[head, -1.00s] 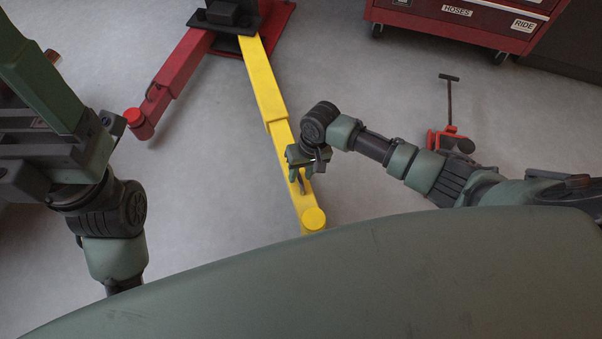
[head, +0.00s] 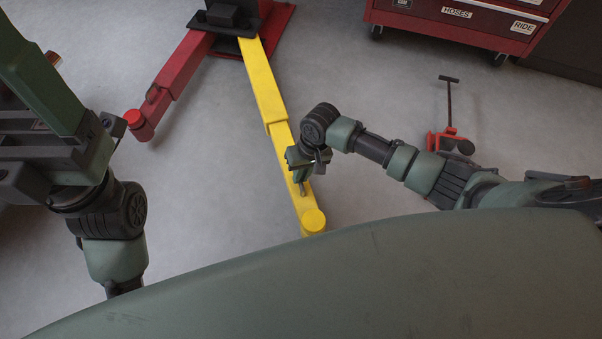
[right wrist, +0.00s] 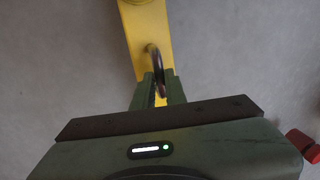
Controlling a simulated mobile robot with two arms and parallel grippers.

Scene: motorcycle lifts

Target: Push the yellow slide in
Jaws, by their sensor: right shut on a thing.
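The yellow slide (head: 308,207) is the near part of the long yellow lift arm, with a round yellow pad (head: 313,220) at its near end. It also shows in the right wrist view (right wrist: 147,30). A dark curved handle (right wrist: 153,56) stands on the slide. My right gripper (head: 303,176) is over the slide, a little beyond the pad. In the right wrist view its fingers (right wrist: 158,88) are closed around the near part of the handle. My left arm is at the left, and its fingers do not show.
The yellow outer arm (head: 261,80) runs back to the lift's dark and red base (head: 278,22). A red lift arm (head: 182,67) lies to the left. A red tool chest (head: 420,22) and a small red wheeled jack (head: 448,138) are at the right. Grey floor is clear between.

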